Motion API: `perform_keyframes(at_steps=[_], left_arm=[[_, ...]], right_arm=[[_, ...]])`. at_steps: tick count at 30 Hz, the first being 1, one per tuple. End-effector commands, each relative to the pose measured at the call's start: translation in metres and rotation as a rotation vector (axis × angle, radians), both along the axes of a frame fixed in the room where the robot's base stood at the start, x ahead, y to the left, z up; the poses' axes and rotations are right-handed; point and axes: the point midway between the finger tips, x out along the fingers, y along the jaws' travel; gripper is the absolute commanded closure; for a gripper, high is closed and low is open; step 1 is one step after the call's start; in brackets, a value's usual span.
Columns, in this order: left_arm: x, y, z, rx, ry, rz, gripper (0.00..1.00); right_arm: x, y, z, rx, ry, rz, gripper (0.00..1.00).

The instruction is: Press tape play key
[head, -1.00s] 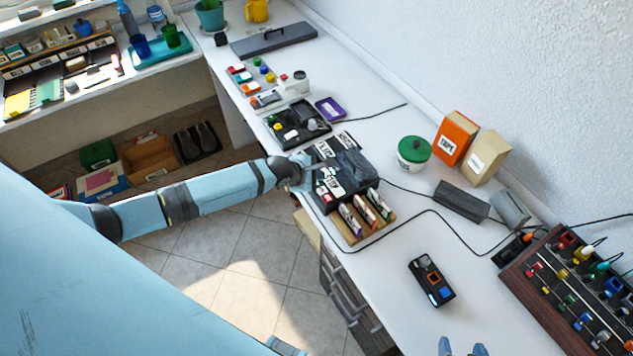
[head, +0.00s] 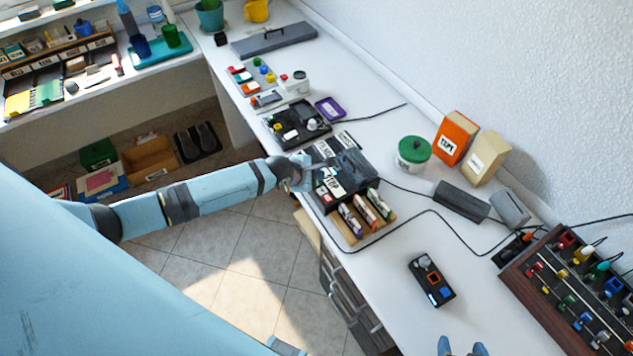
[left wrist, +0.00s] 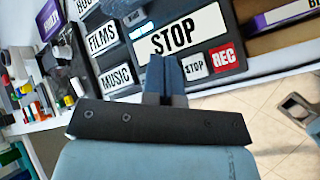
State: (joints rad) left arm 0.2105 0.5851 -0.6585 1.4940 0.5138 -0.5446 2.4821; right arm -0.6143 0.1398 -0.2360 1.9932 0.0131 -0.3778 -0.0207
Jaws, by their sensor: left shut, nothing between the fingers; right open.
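The tape player (head: 358,170) is a dark grey box on the white desk, with a large white STOP label on its near side. In the left wrist view, the STOP label (left wrist: 181,32) stands above a row of small keys. A white STOP key (left wrist: 195,66) and a red REC key (left wrist: 224,55) are right of my fingertips. Any key directly behind the fingers is hidden, and I read no play key. My left gripper (head: 318,171) is shut and empty, its tips (left wrist: 166,65) at the key row; contact cannot be told. My right gripper (head: 462,346) is open at the bottom edge.
A wooden rack (head: 364,219) with several upright cassettes stands beside the player. A black handset (head: 431,280) lies on the desk, with clear space around it. A black cable crosses the desk. A mixer panel (head: 580,290) is at the right. MUSIC (left wrist: 116,76) and FILMS (left wrist: 103,38) labels are nearby.

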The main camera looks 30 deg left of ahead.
Motion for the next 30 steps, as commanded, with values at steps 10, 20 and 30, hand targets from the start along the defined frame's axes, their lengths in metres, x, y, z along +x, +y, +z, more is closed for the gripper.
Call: perform_keyframes(at_steps=[10,20,30], left_arm=[[0.000,0.000,-0.005,-0.001,0.002,0.001,1.00],[0.000,0.000,-0.008,-0.001,0.000,0.001,1.00],[0.000,0.000,-0.011,0.000,0.000,0.000,1.00]], right_arm=[[0.000,-0.001,0.000,-0.001,0.002,-0.001,0.33],[0.001,-0.001,0.003,-0.001,-0.001,-0.002,0.33],[0.001,-0.001,0.003,0.000,-0.003,-0.002,0.33]])
